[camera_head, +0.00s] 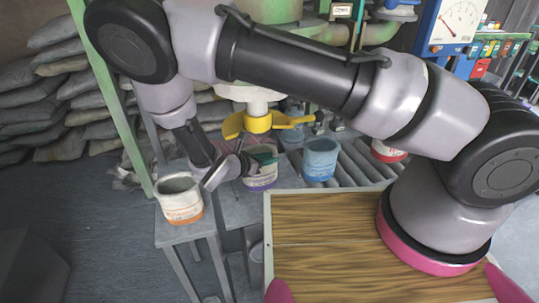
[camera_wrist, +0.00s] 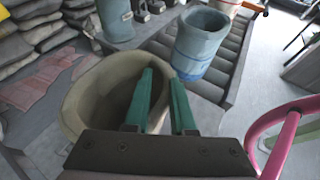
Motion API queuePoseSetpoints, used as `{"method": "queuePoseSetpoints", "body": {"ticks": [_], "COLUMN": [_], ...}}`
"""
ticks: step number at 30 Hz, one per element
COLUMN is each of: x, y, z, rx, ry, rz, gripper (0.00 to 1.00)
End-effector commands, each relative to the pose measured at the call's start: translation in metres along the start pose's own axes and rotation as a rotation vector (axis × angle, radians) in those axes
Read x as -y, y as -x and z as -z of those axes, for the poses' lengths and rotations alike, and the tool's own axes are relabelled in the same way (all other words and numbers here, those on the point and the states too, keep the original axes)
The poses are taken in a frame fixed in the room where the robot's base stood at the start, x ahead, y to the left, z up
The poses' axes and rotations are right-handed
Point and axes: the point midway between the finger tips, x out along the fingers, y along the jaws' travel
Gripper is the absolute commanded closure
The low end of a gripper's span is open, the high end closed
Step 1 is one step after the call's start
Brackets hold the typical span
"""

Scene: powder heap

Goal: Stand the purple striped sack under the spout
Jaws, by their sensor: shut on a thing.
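The purple striped sack (camera_head: 262,181) is an open, pale sack with a purple band low on its side. It looks upright, and in the head view it appears below the white spout with its yellow collar (camera_head: 256,124). My gripper (camera_head: 263,157) is shut on the sack's rim. In the wrist view the green fingers (camera_wrist: 161,105) pinch the right side of the rim, one inside the mouth and one outside. The wide mouth of the sack (camera_wrist: 72,92) fills the left there. I cannot tell whether its base touches the surface below.
An orange striped sack (camera_head: 180,200) stands on a grey stand at the left. A blue sack (camera_head: 320,160) and a red striped sack (camera_head: 388,152) stand on the rollers at right. A green post (camera_head: 118,95) rises at left. A wood-grain top (camera_head: 325,245) lies in front.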

Motion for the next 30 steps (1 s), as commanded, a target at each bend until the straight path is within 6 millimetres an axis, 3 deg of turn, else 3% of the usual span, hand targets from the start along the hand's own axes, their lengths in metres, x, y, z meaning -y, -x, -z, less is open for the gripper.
{"method": "queuePoseSetpoints", "body": {"ticks": [7,8,9,10,22,30], "x": [0.000,0.000,0.000,0.000,-0.001,-0.002], "y": [0.000,0.000,0.000,0.000,0.006,0.057], "z": [0.001,0.001,0.001,0.001,0.000,0.000], "rx": [-0.001,-0.002,-0.002,-0.002,-0.002,-0.005], "ry": [-0.001,-0.001,-0.001,-0.001,-0.002,-0.004], "rz": [-0.001,-0.001,-0.001,-0.001,-0.002,-0.005], "gripper": [1.00,0.69,0.54,0.46,0.46,0.46]}}
